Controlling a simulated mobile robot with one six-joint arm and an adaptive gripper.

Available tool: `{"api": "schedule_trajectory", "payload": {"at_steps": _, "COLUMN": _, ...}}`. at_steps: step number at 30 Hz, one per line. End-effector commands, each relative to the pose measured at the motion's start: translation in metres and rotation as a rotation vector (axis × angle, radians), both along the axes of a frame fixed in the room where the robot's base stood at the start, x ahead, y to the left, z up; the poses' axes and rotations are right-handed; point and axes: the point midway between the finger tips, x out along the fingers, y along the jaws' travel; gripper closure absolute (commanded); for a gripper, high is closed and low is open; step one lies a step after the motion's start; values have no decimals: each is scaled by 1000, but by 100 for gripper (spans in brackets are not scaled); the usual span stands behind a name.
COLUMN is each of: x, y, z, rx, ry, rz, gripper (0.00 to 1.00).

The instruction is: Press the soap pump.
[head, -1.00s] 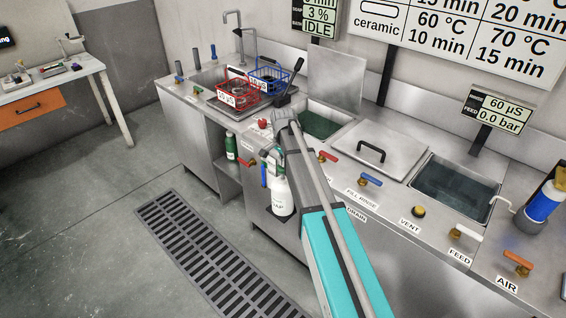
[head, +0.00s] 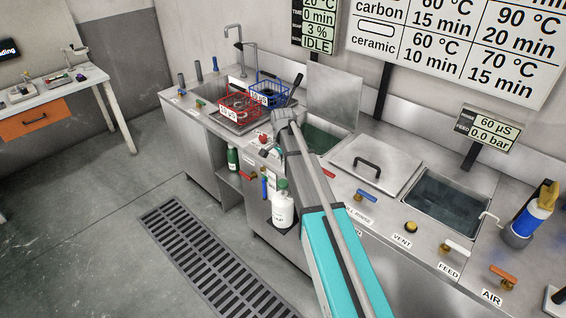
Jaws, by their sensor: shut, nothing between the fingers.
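The soap bottle (head: 283,212) is white with a dark-lettered label and a green pump top (head: 282,185). It stands upright in a holder at the front of the steel bench, left of my arm. My gripper (head: 272,150) shows small at the end of my arm, partly hidden by my wrist. It is shut and empty. In the picture it lies above and slightly left of the pump top. I cannot tell the exact height or gap between them.
A red basket (head: 239,106) and a blue basket (head: 269,91) stand by the sink. Valve handles line the bench front near the lidded tank (head: 374,162) and open tank (head: 445,200). The floor by the drain grate (head: 213,262) is clear.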

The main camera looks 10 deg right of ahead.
Motion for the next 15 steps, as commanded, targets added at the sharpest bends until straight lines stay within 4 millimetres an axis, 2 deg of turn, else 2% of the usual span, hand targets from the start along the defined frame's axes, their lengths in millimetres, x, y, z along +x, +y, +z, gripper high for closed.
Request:
{"api": "schedule_trajectory", "payload": {"at_steps": 1, "x": 0, "y": 0, "z": 9, "rx": 0, "ry": 0, "rz": 0, "gripper": 100}}
{"api": "schedule_trajectory", "payload": {"at_steps": 6, "x": 0, "y": 0, "z": 19, "rx": 0, "ry": 0, "rz": 0, "gripper": 100}}
{"api": "schedule_trajectory", "payload": {"at_steps": 15, "x": 0, "y": 0, "z": 26, "rx": 0, "ry": 0, "rz": 0, "gripper": 100}}
